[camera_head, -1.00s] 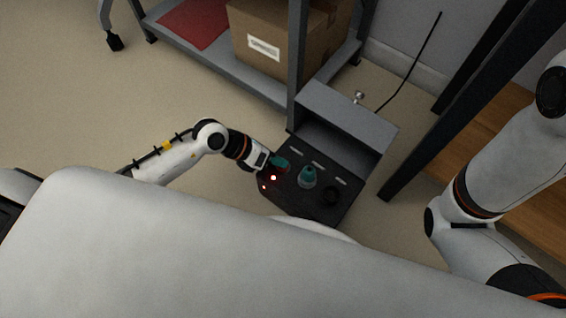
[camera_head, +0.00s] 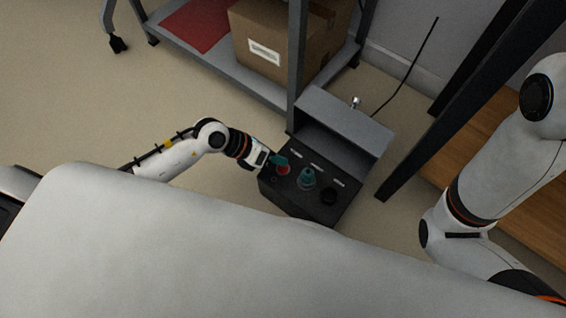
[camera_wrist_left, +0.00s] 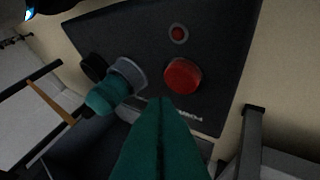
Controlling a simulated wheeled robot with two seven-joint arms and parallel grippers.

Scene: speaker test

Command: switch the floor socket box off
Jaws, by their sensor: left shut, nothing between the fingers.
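The floor socket box (camera_head: 297,203) has a dark panel under a raised grey hood. In the left wrist view, its round red button (camera_wrist_left: 182,76) sits near a small, dull red indicator lamp (camera_wrist_left: 178,33), which looks unlit. A teal plug (camera_wrist_left: 105,96) stands in a grey-ringed socket, and it shows mid-panel in the head view (camera_head: 307,179). A black socket (camera_head: 328,196) lies to its right. My left gripper (camera_head: 279,160) is shut and empty, its teal fingertips beside the red button; I cannot tell whether they touch it. My right gripper is out of view.
A metal shelf rack with a cardboard box (camera_head: 275,45) and a red sheet (camera_head: 197,24) stands behind the socket box. A dark post (camera_head: 420,150) and wooden surface (camera_head: 500,155) are at right. Open floor (camera_head: 80,110) lies to the left.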

